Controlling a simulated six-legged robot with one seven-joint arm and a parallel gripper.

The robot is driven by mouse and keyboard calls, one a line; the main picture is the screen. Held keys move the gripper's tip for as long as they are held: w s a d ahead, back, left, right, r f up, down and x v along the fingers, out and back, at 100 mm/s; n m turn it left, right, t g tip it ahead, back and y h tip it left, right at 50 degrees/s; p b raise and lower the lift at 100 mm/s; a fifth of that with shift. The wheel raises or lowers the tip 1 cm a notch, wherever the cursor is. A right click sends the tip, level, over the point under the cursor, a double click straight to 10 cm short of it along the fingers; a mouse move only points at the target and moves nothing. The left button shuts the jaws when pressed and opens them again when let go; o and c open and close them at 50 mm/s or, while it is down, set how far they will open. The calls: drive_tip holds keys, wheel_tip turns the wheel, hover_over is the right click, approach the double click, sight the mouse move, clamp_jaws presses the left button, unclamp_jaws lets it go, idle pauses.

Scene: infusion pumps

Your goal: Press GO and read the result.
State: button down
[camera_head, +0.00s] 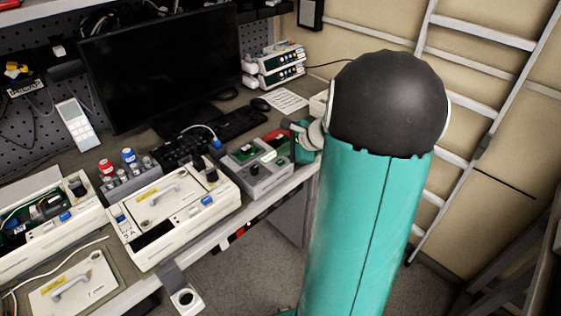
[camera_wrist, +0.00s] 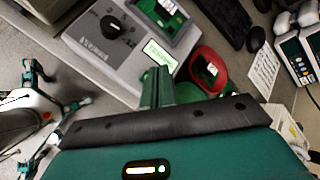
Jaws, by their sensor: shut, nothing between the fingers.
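A grey tester box (camera_head: 262,181) sits near the bench's front edge, left of my arm. It has a black knob, a green part in a recess and a small lit screen. In the wrist view the box (camera_wrist: 85,40) shows its knob (camera_wrist: 111,27) and pale green screen (camera_wrist: 160,54); the screen's text is too small to read. I cannot make out a GO button. My gripper (camera_wrist: 157,76) is shut and empty, its green fingers just in front of the screen; I cannot tell whether they touch the box. The head view shows it partly hidden behind my arm.
A red-rimmed holder (camera_wrist: 203,83) stands right beside my fingers. A monitor (camera_head: 160,65), a keyboard (camera_head: 240,124) and stacked pumps (camera_head: 275,66) stand behind. A ladder leans at right.

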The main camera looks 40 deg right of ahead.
sight(282, 165)
drive_tip(key=shift+r, duration=2.2)
drive_tip(key=s+a+r+n+g, duration=0.25)
drive_tip(key=a+n, duration=0.25)
drive_tip(key=a, duration=0.5)
drive_tip(key=s+a+r+n+g, duration=0.1)
drive_tip(key=a+r+n, duration=0.2)
drive_tip(key=a+n, duration=0.5)
drive_tip(key=s+a+r+n+h, duration=0.2)
drive_tip(key=s+a+n, duration=0.9)
drive_tip(key=s+a, duration=0.1)
drive_tip(key=shift+a, duration=0.75)
